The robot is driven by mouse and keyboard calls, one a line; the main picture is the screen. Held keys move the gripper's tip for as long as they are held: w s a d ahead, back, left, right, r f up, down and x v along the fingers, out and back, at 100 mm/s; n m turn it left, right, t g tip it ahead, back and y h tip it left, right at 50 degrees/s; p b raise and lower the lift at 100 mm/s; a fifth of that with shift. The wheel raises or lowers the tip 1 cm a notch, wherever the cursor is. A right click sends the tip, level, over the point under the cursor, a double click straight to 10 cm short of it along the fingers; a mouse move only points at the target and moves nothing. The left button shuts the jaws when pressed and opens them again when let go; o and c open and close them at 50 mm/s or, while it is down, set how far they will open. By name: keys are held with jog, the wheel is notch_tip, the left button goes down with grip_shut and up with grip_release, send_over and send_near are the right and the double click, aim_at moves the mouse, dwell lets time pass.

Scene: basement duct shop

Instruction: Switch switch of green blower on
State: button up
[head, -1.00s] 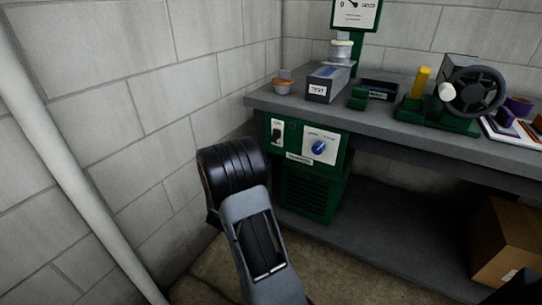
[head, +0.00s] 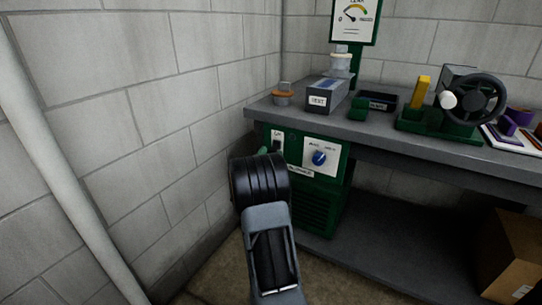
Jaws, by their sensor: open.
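The green blower (head: 318,205) stands under the left end of the grey bench. Its front panel carries a white switch plate (head: 278,134) at the upper left, with a dark switch (head: 276,146) on it. The switch's lower part is close to my gripper and partly covered, so its position cannot be told. A white dial plate with a blue knob (head: 319,158) is to the right. My gripper (head: 265,151) shows only as a small part beyond my black wrist link, at the switch's lower left. The rest of it is hidden; contact cannot be told.
The bench (head: 395,131) juts out above the blower. It bears a grey labelled box (head: 319,98), a gauge stand (head: 356,18) and a handwheel device (head: 478,100). A block wall and a pale pipe (head: 62,180) are at left. A cardboard box (head: 512,255) is at lower right.

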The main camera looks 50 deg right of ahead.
aim_at(277, 144)
jog(key=shift+d+r, duration=0.15)
jog(key=shift+d, duration=0.2)
jog(key=c, duration=0.9)
jog(key=r+y+p, duration=0.1)
jog(key=y+p, duration=0.1)
jog(key=p, duration=0.2)
jog(key=shift+a+r, duration=0.15)
jog(key=shift+r, duration=0.15)
jog(key=r+g+y+p, duration=0.1)
jog(key=y+p, duration=0.1)
jog(key=p, duration=0.3)
jog(key=shift+r, duration=0.1)
jog(key=y+p, duration=0.1)
jog(key=p, duration=0.2)
jog(key=y+p, duration=0.2)
jog(key=p, duration=0.2)
jog(key=shift+r+g+p, duration=0.3)
jog(key=shift+r+g, duration=0.05)
jog(key=shift+g, duration=0.05)
jog(key=shift+y+p, duration=0.4)
jog(key=shift+p, duration=0.3)
jog(key=shift+d+f+p, duration=0.2)
jog(key=shift+p, duration=0.15)
